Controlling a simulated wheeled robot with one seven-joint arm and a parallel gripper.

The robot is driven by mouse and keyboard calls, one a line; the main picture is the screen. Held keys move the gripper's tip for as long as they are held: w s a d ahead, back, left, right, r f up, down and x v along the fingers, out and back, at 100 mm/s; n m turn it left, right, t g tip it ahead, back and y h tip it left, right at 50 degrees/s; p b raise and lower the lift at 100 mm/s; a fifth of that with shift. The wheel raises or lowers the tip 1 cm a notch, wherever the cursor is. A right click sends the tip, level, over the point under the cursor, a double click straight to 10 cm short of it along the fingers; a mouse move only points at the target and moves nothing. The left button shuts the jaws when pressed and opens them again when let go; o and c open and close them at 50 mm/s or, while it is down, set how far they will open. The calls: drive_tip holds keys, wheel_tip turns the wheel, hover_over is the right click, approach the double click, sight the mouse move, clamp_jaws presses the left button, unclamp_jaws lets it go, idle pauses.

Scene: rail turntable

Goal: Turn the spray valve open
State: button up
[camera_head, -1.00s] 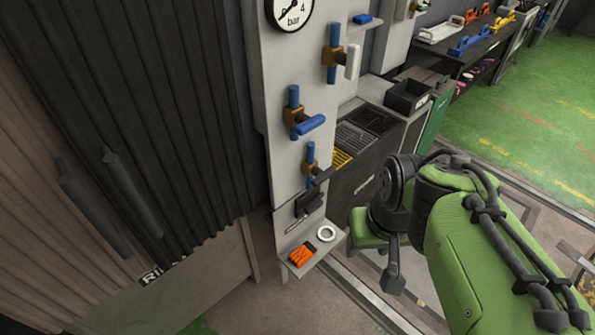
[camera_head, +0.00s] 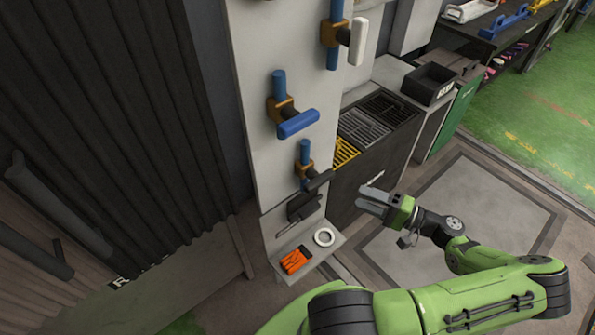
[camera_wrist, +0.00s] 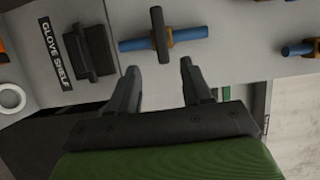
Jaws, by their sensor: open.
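Three valves on blue pipes are mounted on the grey panel, and I can read no spray label on any. The lowest has a black handle (camera_head: 318,180), the middle one a blue handle (camera_head: 298,124), the top one a white handle (camera_head: 357,41). My gripper (camera_head: 368,199) is open and empty, to the right of the panel and near the height of the black-handled valve. In the wrist view my fingertips (camera_wrist: 160,68) point toward the black handle (camera_wrist: 159,36), which lies crosswise to its blue pipe. The handle is apart from the fingers, just beyond the gap between them.
A glove shelf (camera_head: 318,256) below the valves holds orange gloves (camera_head: 296,260) and a white ring (camera_head: 324,237). A black holder (camera_head: 303,206) is fixed just above it. A dark cabinet (camera_head: 372,160) with grates stands right of the panel. Open floor lies farther right.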

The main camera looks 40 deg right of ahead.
sight(314, 179)
drive_tip(key=b+x, duration=0.1)
drive_tip(key=x, duration=1.4)
drive_tip(key=shift+w+a+b, duration=0.2)
drive_tip(key=shift+b, duration=0.1)
drive_tip(key=c, duration=0.8)
